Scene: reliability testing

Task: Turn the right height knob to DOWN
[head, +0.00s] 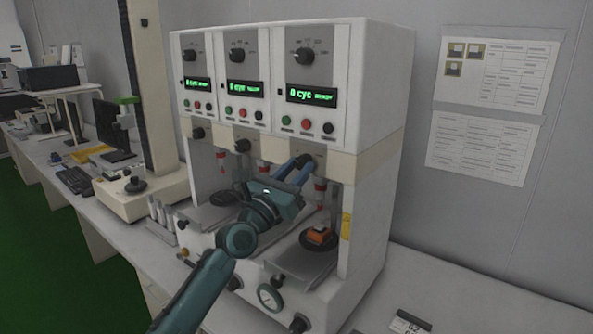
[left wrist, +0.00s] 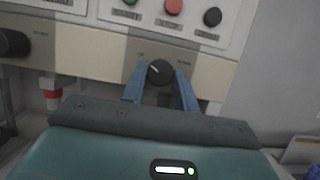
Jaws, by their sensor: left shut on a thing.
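The right height knob (left wrist: 160,72) is a black round knob on the beige strip of the test machine, with a light pointer line toward its upper left. Small labels beside it are too blurred to read. My left gripper (head: 299,168) reaches up to this knob, and in the left wrist view its two blue fingers (left wrist: 160,88) stand on either side of it, shut on it. In the head view the knob is mostly hidden by the fingers. My right gripper is in neither view.
The white machine (head: 372,90) has three stations with green displays, such as the right display (head: 311,95). Another height knob (head: 242,146) sits left of the gripper. An orange-and-black item (head: 318,235) lies on the right station's plate. A pressure gauge (head: 269,298) is below.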

